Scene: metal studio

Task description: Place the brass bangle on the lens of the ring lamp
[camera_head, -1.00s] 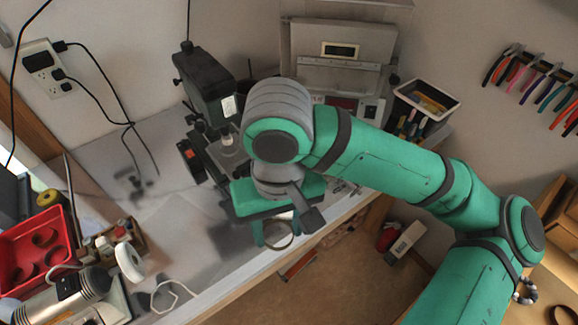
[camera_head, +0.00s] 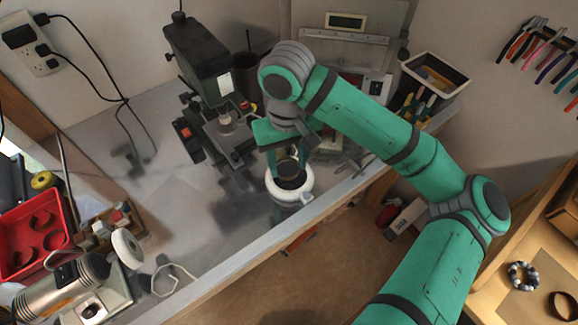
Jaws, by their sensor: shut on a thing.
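My gripper (camera_head: 287,166) points down at the bench's front edge, its two teal fingers shut on the brass bangle (camera_head: 288,168). The bangle shows as a thin brownish ring between the fingertips. The ring lamp (camera_head: 291,197) has a white round rim around a dark lens (camera_head: 291,181) and sits right below the fingertips. In the picture the bangle overlaps the far part of the lens. I cannot tell whether it touches the lens or hangs just above it. My gripper hides the far side of the lamp.
A dark bench machine (camera_head: 197,62) stands behind my gripper. A tool bin (camera_head: 436,75) stands at the back right. A red tray (camera_head: 38,235) and a silver cylindrical tool (camera_head: 62,290) lie left. The bench middle (camera_head: 190,215) is fairly clear. A beaded bracelet (camera_head: 522,276) lies far right.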

